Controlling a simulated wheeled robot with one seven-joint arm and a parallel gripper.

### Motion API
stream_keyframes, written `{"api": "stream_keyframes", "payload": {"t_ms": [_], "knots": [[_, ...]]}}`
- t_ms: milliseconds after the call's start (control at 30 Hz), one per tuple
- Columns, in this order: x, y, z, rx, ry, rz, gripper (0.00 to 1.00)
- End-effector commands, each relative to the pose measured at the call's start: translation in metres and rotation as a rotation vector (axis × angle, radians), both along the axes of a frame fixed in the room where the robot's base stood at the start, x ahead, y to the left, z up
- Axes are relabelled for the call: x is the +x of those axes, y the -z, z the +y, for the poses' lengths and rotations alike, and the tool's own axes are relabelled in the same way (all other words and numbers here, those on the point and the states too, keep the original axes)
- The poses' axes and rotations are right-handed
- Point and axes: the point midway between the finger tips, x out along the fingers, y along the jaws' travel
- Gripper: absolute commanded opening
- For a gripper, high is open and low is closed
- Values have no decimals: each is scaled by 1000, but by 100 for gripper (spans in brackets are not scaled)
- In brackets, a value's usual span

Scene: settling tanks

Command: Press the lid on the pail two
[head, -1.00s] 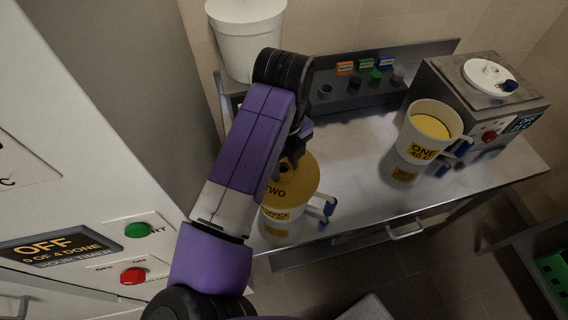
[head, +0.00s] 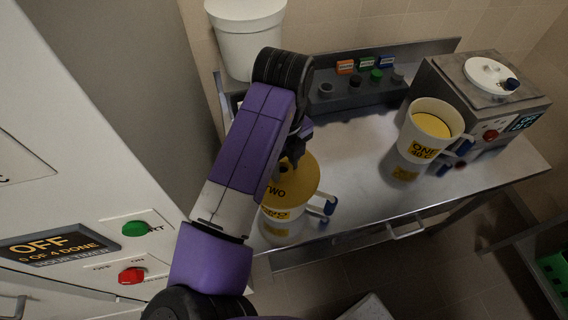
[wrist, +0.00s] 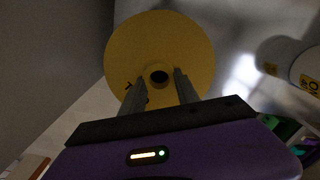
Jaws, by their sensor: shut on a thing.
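Pail two (head: 285,225) is a white pail with blue-tipped handles, standing upright at the near left of the steel table. The yellow lid (head: 300,182), marked TWO, lies over its mouth. I cannot tell whether its rim is fully seated. My gripper (head: 290,162) is above the lid and is shut on the lid's raised centre knob. In the wrist view the round yellow lid (wrist: 195,50) shows from above, with the fingers of my gripper (wrist: 161,85) on either side of the knob. The lid hides the pail's mouth, and my arm covers its left side.
Pail one (head: 430,128), with yellow contents, stands to the right on the steel table (head: 350,190). A grey machine (head: 480,85) with a white round lid is behind it. A button panel (head: 360,88) and a white bucket (head: 246,40) are at the back. A cabinet stands left.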

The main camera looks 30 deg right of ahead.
Motion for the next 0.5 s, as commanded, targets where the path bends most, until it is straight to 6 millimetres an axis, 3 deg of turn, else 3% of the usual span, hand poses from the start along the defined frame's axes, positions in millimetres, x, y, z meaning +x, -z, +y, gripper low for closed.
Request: {"api": "stream_keyframes", "payload": {"t_ms": [433, 467, 500], "knots": [[0, 1, 0, 0, 0, 0, 0], [0, 1, 0, 0, 0, 0, 41], [0, 1, 0, 0, 0, 0, 49]]}}
